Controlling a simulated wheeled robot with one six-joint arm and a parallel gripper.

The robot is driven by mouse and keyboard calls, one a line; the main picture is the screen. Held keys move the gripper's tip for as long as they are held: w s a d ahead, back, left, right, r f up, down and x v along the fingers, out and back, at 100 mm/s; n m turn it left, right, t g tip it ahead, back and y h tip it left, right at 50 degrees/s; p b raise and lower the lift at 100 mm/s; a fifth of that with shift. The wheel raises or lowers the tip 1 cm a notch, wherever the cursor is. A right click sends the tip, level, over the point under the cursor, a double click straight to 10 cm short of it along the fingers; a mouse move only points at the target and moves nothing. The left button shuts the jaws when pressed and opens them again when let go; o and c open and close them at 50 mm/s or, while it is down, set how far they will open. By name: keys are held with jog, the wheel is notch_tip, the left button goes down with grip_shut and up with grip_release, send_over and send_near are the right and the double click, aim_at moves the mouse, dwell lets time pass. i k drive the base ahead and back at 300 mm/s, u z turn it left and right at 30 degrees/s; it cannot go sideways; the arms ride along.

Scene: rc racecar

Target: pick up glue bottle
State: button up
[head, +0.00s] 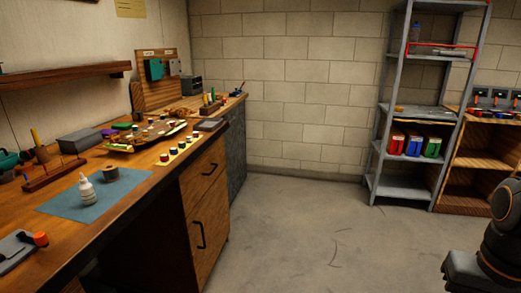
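A small white glue bottle (87,190) with a pointed nozzle stands upright on a blue mat (120,187) on the wooden workbench at the left. A small dark round item (110,173) sits on the mat just behind and to the right of the bottle. My gripper is not in view. A dark, rounded part with an orange ring at the lower right edge looks like a piece of my arm, far from the bottle.
The wooden workbench (150,205) holds a tool rack (52,175), a grey box (80,140) and a row of small pots (178,150). A metal shelf (405,110) stands at the right. The concrete floor (300,230) between is clear.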

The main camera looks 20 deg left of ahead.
aim_at(88, 194)
jog(key=u, duration=0.5)
jog(key=i, duration=1.1)
jog(key=u, duration=1.8)
jog(key=i, duration=0.85)
jog(key=u, duration=0.6)
